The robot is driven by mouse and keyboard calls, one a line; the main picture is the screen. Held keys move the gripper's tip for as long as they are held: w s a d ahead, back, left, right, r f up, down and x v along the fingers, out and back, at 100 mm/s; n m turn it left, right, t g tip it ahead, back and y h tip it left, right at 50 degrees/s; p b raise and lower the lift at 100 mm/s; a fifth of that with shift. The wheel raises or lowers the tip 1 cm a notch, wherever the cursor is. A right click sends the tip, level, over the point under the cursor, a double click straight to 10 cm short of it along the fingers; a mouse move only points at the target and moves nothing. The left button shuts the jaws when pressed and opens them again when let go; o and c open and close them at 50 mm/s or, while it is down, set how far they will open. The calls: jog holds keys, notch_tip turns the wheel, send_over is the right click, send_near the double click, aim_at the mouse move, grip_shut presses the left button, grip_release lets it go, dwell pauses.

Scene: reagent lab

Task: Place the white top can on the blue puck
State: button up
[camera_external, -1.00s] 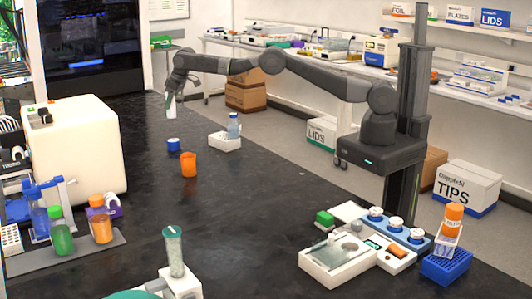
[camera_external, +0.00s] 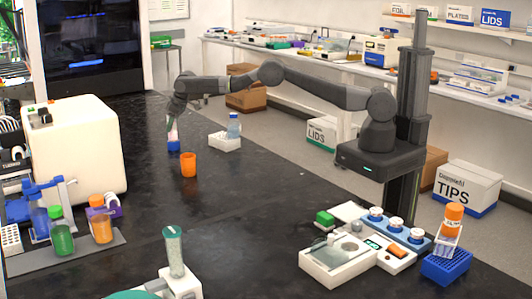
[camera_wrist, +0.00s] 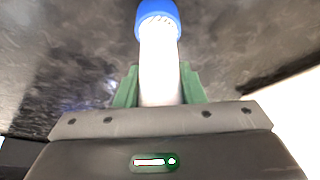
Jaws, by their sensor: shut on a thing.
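The white can (camera_wrist: 160,65) is held between the green fingers of my gripper (camera_wrist: 160,85) in the wrist view. My gripper also shows in the external view (camera_external: 173,122), pointing down at the far left of the black bench. The blue puck (camera_external: 173,146) stands on the bench directly below the can. In the wrist view the blue puck (camera_wrist: 158,14) shows at the far end of the can. The can's lower end is at or just above the puck; whether they touch I cannot tell.
An orange cup (camera_external: 188,164) stands close in front of the puck. A white holder (camera_external: 224,142) with a clear blue-tinted bottle (camera_external: 233,125) is to the right. A large cream-coloured machine (camera_external: 80,145) stands to the left. The bench middle is clear.

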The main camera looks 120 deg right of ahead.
jog(key=shift+f, duration=0.15)
jog(key=o, duration=1.1)
jog(key=shift+c, duration=0.2)
jog(key=shift+r, duration=0.25)
jog(key=b+v, duration=0.2)
jog(key=v, duration=1)
jog(key=shift+b, duration=0.3)
jog(key=shift+f, duration=0.1)
